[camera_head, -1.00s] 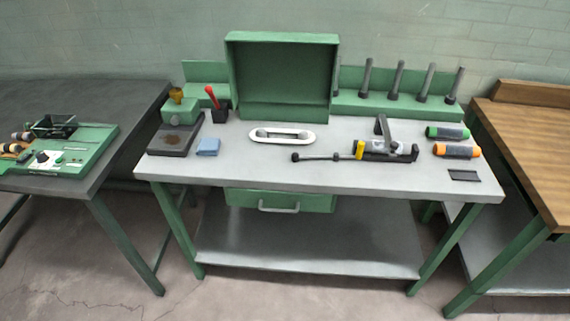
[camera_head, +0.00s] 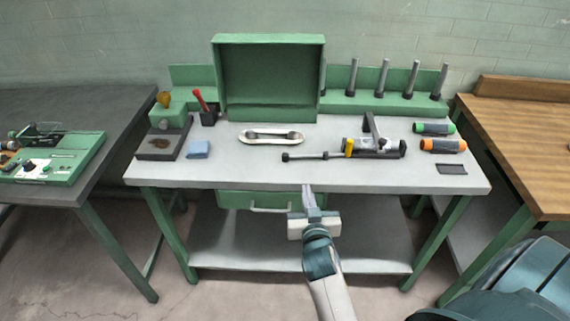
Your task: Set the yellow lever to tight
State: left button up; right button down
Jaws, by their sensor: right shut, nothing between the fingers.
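The yellow lever (camera_head: 348,147) is a small upright piece on a dark device (camera_head: 385,150) with a grey cylinder, right of the middle of the grey table. A black rod with knobs (camera_head: 305,156) runs left from the device. My right gripper (camera_head: 308,188) is shut and empty at the table's front edge, below and left of the lever and well apart from it. Its arm comes up from the bottom of the picture. My left gripper is not in view. Any marking for tight is too small to read.
The grey table (camera_head: 240,173) has free room along its front. A green open box (camera_head: 268,80) stands at the back. A white oval tray (camera_head: 271,137) lies left of the device. Green (camera_head: 434,128) and orange (camera_head: 443,146) cylinders and a dark flat plate (camera_head: 452,168) lie to the right.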

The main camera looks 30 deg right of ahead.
jog(key=shift+r, duration=0.35)
jog(key=shift+w, duration=0.1)
jog(key=p, duration=0.3)
send_near(300, 157)
jog(key=x, duration=0.4)
jog(key=shift+w+d, duration=0.15)
jog(key=shift+w, duration=0.2)
jog(key=shift+p+x, duration=0.4)
jog(key=shift+x, duration=0.45)
jog(key=shift+f, duration=0.15)
